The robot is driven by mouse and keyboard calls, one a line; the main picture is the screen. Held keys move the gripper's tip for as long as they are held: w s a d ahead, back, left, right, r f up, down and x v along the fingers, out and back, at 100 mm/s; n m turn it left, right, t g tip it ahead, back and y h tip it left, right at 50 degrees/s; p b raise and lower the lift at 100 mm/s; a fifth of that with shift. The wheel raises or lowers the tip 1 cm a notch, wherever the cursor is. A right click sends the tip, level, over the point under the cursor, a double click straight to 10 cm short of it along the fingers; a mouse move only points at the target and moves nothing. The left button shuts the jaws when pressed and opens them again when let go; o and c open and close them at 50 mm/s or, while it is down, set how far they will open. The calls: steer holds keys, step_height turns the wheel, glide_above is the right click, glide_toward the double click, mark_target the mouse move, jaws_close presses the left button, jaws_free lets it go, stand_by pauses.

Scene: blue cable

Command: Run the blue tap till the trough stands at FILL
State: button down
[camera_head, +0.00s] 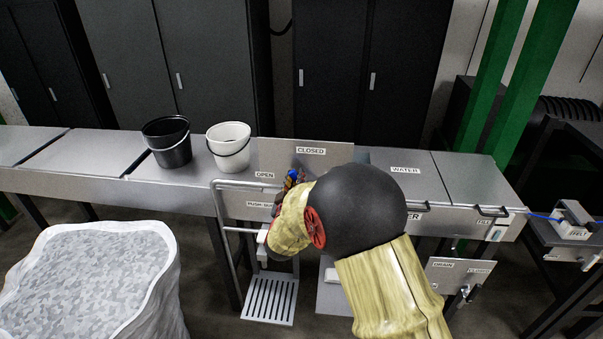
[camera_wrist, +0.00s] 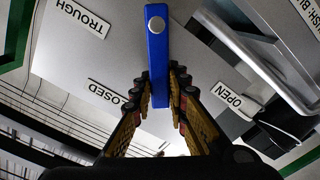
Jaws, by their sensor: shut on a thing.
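The blue tap lever (camera_wrist: 156,60) runs from its round pivot down between my fingers in the wrist view. My gripper (camera_wrist: 160,90) is shut on it, with a finger on each side. The lever lies between the CLOSED label (camera_wrist: 108,93) and the OPEN label (camera_wrist: 227,95). In the head view, my gripper (camera_head: 291,182) is at the tap panel (camera_head: 330,152), and only a little blue shows there. The trough (camera_head: 405,170) has lids, a WATER label and a FILL mark (camera_head: 485,222) beside a small gauge (camera_head: 497,233). Its water level is too small to read.
A black bucket (camera_head: 168,146) and a white bucket (camera_head: 229,148) stand on the counter at left. A large white bag (camera_head: 95,285) fills the front left. A DRAIN panel (camera_head: 455,280) with a lever hangs below the trough. A metal rail (camera_head: 215,215) stands left of my gripper.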

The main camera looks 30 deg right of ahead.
steer(key=shift+w+a+f+n+p, duration=0.3)
steer(key=shift+f+n+p, duration=0.35)
steer(key=shift+n, duration=0.8)
steer(key=shift+w+a+f+n+p, duration=0.15)
steer(key=shift+a+f+n+p, duration=0.25)
steer(key=shift+f+n, duration=0.7)
steer(key=shift+w+a+f+n+p, duration=0.3)
steer(key=shift+n+p, duration=0.25)
steer(key=shift+n, duration=1.2)
steer(key=shift+a+f, duration=0.1)
steer(key=shift+f, duration=0.05)
steer(key=c, duration=1.7)
jaws_free()
steer(key=shift+c, duration=0.2)
steer(key=shift+s, duration=0.1)
steer(key=v, duration=1.2)
